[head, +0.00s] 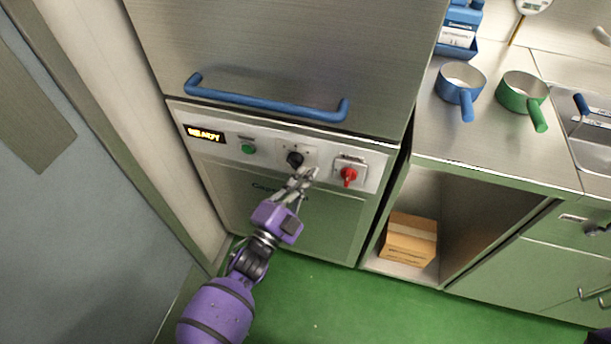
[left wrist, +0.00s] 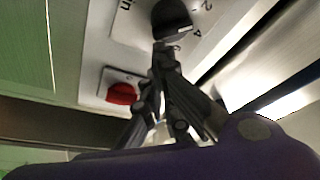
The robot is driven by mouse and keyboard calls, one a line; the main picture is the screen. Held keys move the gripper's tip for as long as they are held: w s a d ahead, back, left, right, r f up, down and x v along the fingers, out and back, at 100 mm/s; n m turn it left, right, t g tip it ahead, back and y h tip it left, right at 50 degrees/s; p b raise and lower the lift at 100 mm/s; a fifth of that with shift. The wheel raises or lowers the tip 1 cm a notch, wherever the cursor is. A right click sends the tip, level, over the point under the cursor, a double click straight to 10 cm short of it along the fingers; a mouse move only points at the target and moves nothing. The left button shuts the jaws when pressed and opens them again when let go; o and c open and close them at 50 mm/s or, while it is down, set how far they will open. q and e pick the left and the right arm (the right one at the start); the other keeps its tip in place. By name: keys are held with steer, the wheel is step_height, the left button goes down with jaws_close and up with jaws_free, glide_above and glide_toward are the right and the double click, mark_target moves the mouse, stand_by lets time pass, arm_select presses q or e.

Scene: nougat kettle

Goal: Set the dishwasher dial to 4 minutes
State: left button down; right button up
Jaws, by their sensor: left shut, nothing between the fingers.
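The dishwasher's black dial (head: 295,158) sits on the grey control panel (head: 227,137), between a green button and a red switch. My left gripper (head: 305,174) is shut and empty, with its tips just below and to the right of the dial in the head view. In the left wrist view the dial (left wrist: 171,18) is large at the top, and the shut fingers (left wrist: 163,50) point at it. The tips look very near the dial; I cannot tell whether they touch. My right gripper is not in view.
The panel also has a lit display (head: 205,134), a green button (head: 248,149) and a red switch (head: 348,176). A blue handle (head: 265,103) runs above the panel. Blue (head: 461,84) and green (head: 522,92) pans stand on the counter. A cardboard box (head: 409,240) sits in the open shelf.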

arm_select(q)
steer(key=shift+f+m+g, duration=0.2)
steer(key=shift+m+g, duration=0.05)
steer(key=shift+m, duration=0.4)
steer(key=shift+f+m+g, duration=0.2)
steer(key=shift+m+g, duration=0.05)
steer(key=shift+m, duration=0.4)
steer(key=shift+a+f+m+g+p, duration=0.1)
steer(key=shift+f+m+g+p, duration=0.2)
steer(key=shift+m, duration=0.65)
steer(key=shift+a+f+m+g+p, duration=0.1)
steer(key=shift+f+m+g, duration=0.25)
steer(key=shift+m, duration=0.6)
steer(key=shift+w+a+f+m+g, duration=0.1)
steer(key=shift+f+m+g, duration=0.25)
steer(key=shift+m, duration=0.65)
